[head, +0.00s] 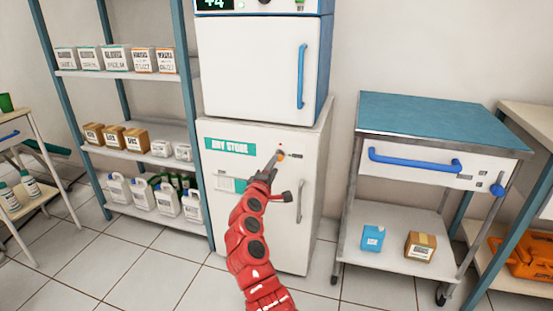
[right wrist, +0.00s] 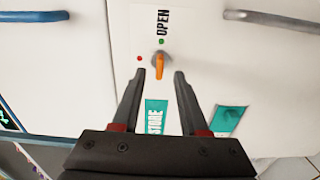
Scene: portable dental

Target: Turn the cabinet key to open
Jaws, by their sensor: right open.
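The cabinet (head: 260,185) is white, with a green label strip, and stands below a white and blue fridge unit. Its orange key (head: 281,156) is at the upper right of the front. In the right wrist view the orange key (right wrist: 160,65) sits beside a red dot, a green dot and the word OPEN. My right gripper (head: 275,163) is open, its fingertips just short of the key and on either side of its line in the wrist view. The fingers do not appear to touch it. My left gripper is not in view.
The cabinet's vertical handle (head: 299,202) is right of my right gripper. A shelf rack (head: 125,75) with boxes and bottles stands at the left. A blue-topped cart (head: 440,120) stands at the right. Tiled floor is open between cabinet and cart.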

